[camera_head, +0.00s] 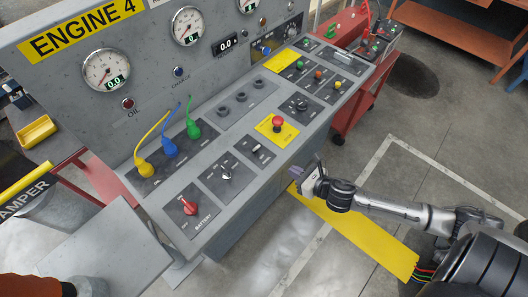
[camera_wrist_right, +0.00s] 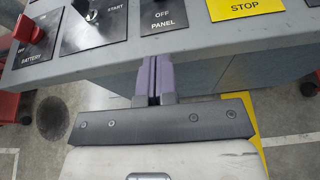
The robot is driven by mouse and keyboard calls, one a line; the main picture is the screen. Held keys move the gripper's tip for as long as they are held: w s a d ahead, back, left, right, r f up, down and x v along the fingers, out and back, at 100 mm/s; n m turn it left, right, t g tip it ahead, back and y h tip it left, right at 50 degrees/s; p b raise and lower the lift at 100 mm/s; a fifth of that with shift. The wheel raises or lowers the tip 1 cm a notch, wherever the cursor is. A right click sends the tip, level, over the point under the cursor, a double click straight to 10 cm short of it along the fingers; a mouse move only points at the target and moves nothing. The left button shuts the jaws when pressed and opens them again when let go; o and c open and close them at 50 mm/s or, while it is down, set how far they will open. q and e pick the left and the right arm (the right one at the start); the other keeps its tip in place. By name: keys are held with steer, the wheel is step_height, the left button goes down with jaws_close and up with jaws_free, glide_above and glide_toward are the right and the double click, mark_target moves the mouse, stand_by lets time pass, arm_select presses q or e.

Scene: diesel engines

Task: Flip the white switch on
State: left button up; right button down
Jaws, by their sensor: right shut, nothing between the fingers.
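A small whitish switch (camera_head: 256,151) sits on a dark plate on the sloped grey console, between the start knob and the red stop button. In the right wrist view only the lower part of its plate (camera_wrist_right: 163,15), marked OFF and PANEL, shows at the top edge; the switch itself is out of frame. Its position is too small to tell. My right gripper (camera_head: 298,172) is in front of the console's front edge, apart from the switch. Its purple fingers (camera_wrist_right: 153,75) are shut and empty, pointing toward the console below the panel plate. My left gripper is not in view.
The red battery switch (camera_head: 189,206) and start knob (camera_head: 226,174) are left of the panel switch. The red stop button (camera_head: 277,124) on its yellow plate is right of it. Blue, yellow and green cables (camera_head: 193,130) stand behind. The console's front edge (camera_wrist_right: 220,47) lies just ahead of my fingers.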

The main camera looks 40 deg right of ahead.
mark_target(274, 166)
stand_by(0.5)
steer(key=x, duration=0.9)
steer(key=shift+w+b, duration=0.15)
steer(key=shift+b, duration=0.15)
steer(key=w, duration=0.1)
steer(key=w+r, duration=0.1)
steer(key=w, duration=0.1)
steer(key=shift+a, duration=0.2)
steer(key=shift+w+a+r+p, duration=0.1)
steer(key=shift+w+r+p, duration=0.15)
steer(key=shift+w, duration=0.35)
